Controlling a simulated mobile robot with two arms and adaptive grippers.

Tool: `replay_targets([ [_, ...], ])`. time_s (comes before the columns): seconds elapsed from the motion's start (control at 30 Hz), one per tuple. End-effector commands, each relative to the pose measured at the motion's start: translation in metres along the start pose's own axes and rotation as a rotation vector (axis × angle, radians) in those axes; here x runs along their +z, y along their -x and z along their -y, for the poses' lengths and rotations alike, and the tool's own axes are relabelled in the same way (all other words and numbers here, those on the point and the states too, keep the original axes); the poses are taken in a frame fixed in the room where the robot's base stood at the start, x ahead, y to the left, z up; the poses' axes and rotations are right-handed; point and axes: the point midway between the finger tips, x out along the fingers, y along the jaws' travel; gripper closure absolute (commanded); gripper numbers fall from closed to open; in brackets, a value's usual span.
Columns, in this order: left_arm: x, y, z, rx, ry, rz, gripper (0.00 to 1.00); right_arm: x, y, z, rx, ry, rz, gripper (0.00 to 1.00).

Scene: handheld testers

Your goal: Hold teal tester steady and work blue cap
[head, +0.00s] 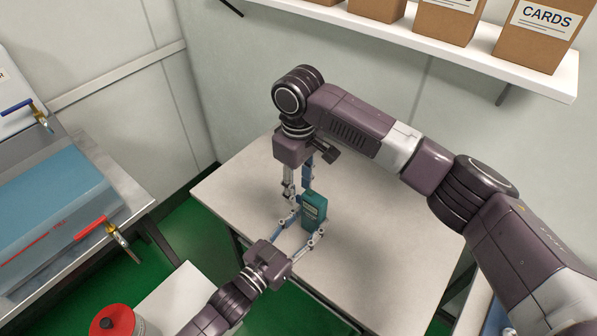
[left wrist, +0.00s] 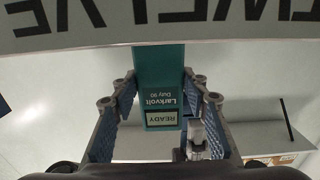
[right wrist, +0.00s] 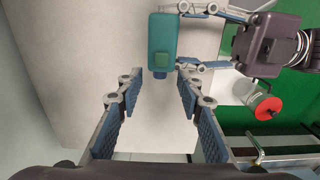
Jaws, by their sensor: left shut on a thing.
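The teal tester (head: 314,212) stands upright above the pale table, between the fingers of my left gripper (head: 309,218), which is shut on its sides. In the left wrist view the tester (left wrist: 165,90) shows a "Larkvolt" label and a READY panel. My right gripper (head: 298,190) points down just behind the tester in the head view. In the right wrist view my right gripper (right wrist: 160,82) is open and empty, with the tester (right wrist: 161,36) just beyond its fingertips.
The pale table (head: 400,240) is mostly clear around the grippers. A shelf (head: 480,55) with cardboard boxes (head: 535,35) runs along the back wall.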

Motion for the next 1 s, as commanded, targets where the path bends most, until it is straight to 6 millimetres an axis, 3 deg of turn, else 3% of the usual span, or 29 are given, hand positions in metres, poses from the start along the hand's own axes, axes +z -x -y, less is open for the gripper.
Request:
replay_targets([
  [0.2,0.0,0.0,0.0,0.0,0.0,0.0,0.82,0.0,-0.019,0.0,-0.001,0.0,0.0,0.66],
  [0.5,0.0,0.0,0.0,0.0,0.0,0.001,0.82,0.0,-0.022,0.0,0.0,-0.001,-0.001,0.66],
  [0.83,0.0,0.0,0.0,0.0,0.0,0.001,0.82,0.0,-0.021,0.0,0.0,-0.001,-0.001,1.0],
  [0.93,0.0,0.0,0.0,0.0,0.0,0.001,0.82,0.0,-0.021,0.0,0.0,-0.001,-0.001,1.0],
  [0.97,0.0,0.0,0.0,0.0,0.0,0.001,0.82,0.0,-0.021,0.0,0.0,-0.001,-0.001,0.91],
  [1.0,0.0,0.0,0.0,0.0,0.0,0.001,0.82,0.0,-0.021,0.0,0.0,-0.001,-0.001,0.95],
])
